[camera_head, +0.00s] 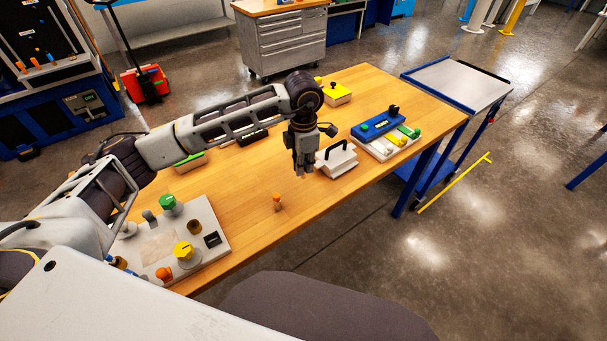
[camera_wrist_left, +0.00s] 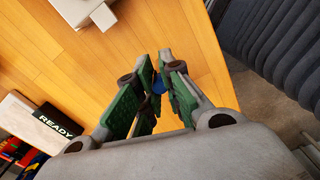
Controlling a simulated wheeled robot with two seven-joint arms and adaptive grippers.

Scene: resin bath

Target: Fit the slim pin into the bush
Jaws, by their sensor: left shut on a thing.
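A small orange-topped pin (camera_head: 277,201) stands on the table, apart from the gripper. A pale board (camera_head: 215,218) at the near left carries a green knob (camera_head: 168,202), a yellow knob (camera_head: 184,250), an orange knob (camera_head: 164,273) and a brown round fitting (camera_head: 193,228), possibly the bush. My right gripper is out of view.
A white block with a black handle (camera_head: 337,160) stands close right of my left gripper. A blue-topped tray set (camera_head: 378,128) and a yellow box (camera_head: 338,95) lie farther back.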

